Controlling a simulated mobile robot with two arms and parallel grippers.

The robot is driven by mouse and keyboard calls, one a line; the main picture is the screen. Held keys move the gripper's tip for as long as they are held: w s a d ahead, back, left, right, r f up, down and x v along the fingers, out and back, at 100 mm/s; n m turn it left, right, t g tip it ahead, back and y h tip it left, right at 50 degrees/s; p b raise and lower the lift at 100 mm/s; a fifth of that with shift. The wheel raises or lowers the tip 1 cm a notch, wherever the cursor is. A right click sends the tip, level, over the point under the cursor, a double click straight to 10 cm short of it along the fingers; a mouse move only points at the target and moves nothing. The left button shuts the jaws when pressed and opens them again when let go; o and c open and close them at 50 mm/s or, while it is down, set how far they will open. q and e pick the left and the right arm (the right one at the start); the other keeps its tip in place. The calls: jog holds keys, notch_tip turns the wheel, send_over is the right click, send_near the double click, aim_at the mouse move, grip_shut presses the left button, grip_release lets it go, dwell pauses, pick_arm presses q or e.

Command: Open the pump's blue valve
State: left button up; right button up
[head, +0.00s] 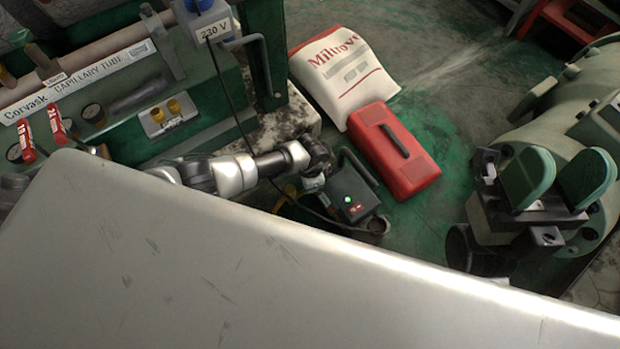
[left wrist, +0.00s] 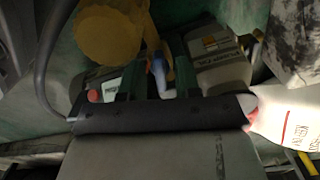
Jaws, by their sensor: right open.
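In the left wrist view my left gripper (left wrist: 157,75) has two green fingers apart. A blue piece, seemingly the blue valve (left wrist: 158,68), shows between them, beside a yellow part; I cannot tell whether the fingers touch it. A red knob (left wrist: 94,96) is at left. My right gripper (head: 557,182) is open and empty at the right.
A red case (head: 394,150) and a white bag (head: 343,75) lie behind the pump. A green bench with gauges and yellow knobs (head: 166,112) stands at left. A large pale panel hides the lower head view. A black cable (head: 232,95) runs down to the pump.

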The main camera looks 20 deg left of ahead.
pick_arm(q)
jog(key=shift+o, duration=0.6)
jog(key=shift+d, duration=0.1)
